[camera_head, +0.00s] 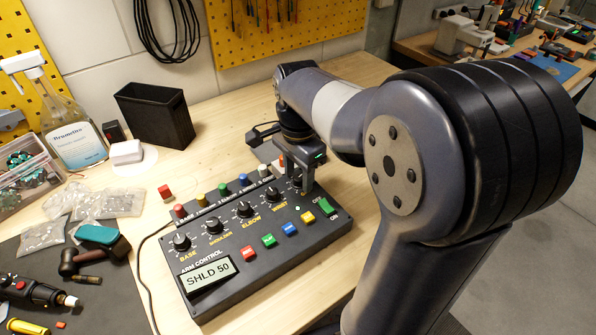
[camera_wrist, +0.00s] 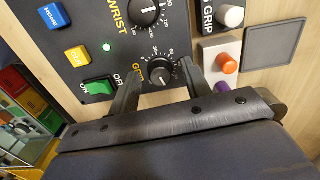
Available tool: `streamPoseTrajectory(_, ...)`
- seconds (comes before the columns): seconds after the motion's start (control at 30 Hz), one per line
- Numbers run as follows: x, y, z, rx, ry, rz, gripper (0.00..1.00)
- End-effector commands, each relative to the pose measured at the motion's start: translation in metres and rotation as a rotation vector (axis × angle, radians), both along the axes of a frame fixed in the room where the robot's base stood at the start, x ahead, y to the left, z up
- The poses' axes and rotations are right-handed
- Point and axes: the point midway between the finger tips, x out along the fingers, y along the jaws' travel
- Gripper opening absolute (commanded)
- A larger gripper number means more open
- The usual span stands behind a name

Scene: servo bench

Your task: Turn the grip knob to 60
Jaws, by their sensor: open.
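The black grip knob (camera_wrist: 160,75) sits on the dark arm control panel (camera_head: 258,240), with a white scale around it and a yellow label partly covered by a finger. Its exact setting is too small to read. My gripper (camera_wrist: 159,70) is open, with one finger on each side of the knob; I cannot tell whether either touches it. In the head view my gripper (camera_head: 300,183) stands over the panel's far right end and hides most of the grip knob. The panel's display (camera_head: 209,273) reads "SHLD 50".
The wrist knob (camera_wrist: 145,12) is close beside the grip knob. A black bin (camera_head: 157,115) and a spray bottle (camera_head: 68,125) stand behind the panel.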

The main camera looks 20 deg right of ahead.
Motion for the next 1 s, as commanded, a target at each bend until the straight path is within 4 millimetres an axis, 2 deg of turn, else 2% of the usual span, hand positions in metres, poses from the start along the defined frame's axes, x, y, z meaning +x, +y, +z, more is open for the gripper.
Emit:
streamPoseTrajectory(0.13, 0.0, 0.0, 0.0002, 0.0, 0.0, 0.0, 0.45)
streamPoseTrajectory(0.67, 0.0, -0.0001, 0.0005, 0.0, 0.0, 0.0, 0.02)
streamPoseTrajectory(1.0, -0.0003, -0.0001, 0.0013, -0.001, 0.002, 0.05, 0.01)
